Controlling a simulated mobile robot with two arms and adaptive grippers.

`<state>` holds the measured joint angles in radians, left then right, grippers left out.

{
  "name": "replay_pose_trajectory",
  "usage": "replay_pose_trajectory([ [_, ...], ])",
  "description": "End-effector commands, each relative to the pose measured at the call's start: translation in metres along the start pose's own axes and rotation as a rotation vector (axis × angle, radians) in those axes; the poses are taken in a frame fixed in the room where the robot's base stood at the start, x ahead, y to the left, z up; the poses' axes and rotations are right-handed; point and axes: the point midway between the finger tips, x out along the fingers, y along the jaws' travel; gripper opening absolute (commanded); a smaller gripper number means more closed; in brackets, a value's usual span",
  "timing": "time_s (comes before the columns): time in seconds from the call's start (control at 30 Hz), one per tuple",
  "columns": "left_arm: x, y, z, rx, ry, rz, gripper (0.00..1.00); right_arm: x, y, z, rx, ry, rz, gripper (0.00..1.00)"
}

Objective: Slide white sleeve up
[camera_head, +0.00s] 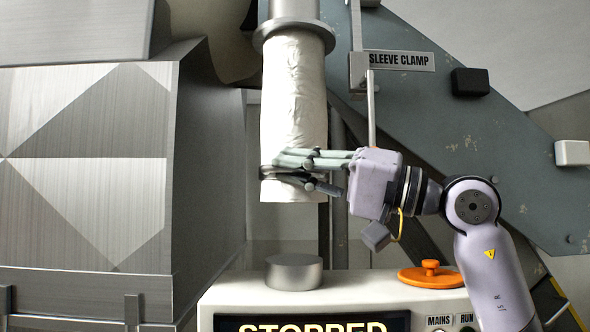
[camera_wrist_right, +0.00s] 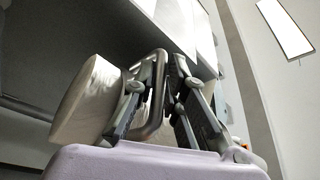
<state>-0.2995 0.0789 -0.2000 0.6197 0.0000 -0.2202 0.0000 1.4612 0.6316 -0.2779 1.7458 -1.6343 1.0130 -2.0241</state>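The white sleeve (camera_head: 293,95) is a wrinkled cloth tube hanging upright below a grey metal collar and pipe. A dark metal band with a handle circles its lower part. My right gripper (camera_head: 284,169) comes from the right, fingers level, at this band near the sleeve's lower end. In the right wrist view, the finger pair (camera_wrist_right: 166,75) lies on either side of a curved metal handle (camera_wrist_right: 157,100), with the pale sleeve (camera_wrist_right: 83,100) to the left. I cannot tell whether the fingers press on the handle. My left gripper is not in view.
Below stands a white control cabinet (camera_head: 330,291) with a "STOPPED" display, a short metal cylinder (camera_head: 294,272) and an orange disc (camera_head: 431,276) on top. A "SLEEVE CLAMP" label (camera_head: 402,60) is at upper right. A large metal hood (camera_head: 85,160) fills the left.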

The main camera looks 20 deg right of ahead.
Motion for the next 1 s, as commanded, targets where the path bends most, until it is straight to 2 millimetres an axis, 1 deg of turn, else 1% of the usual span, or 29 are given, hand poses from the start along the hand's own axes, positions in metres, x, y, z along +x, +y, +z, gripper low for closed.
replay_pose_trajectory([
  [0.03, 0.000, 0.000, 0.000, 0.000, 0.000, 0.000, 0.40, 0.000, 0.000, 0.000, 0.000, -0.001, 0.001, 0.18],
  [0.2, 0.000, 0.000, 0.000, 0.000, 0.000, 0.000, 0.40, 0.000, 0.001, 0.001, 0.001, -0.003, 0.002, 0.29],
  [0.47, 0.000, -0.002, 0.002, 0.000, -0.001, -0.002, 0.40, 0.000, 0.001, 0.001, 0.001, -0.004, 0.003, 0.30],
  [0.57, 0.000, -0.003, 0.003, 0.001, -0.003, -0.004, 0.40, -0.003, 0.001, 0.001, 0.001, -0.004, 0.003, 0.30],
  [0.67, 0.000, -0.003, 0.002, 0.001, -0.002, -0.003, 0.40, -0.015, 0.002, 0.000, 0.001, -0.001, 0.004, 0.30],
  [0.73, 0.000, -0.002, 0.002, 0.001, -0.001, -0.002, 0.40, -0.027, 0.002, 0.001, 0.000, -0.001, 0.006, 0.30],
  [1.0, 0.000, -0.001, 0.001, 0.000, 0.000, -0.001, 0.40, -0.085, 0.003, 0.000, 0.001, 0.000, 0.007, 0.30],
])
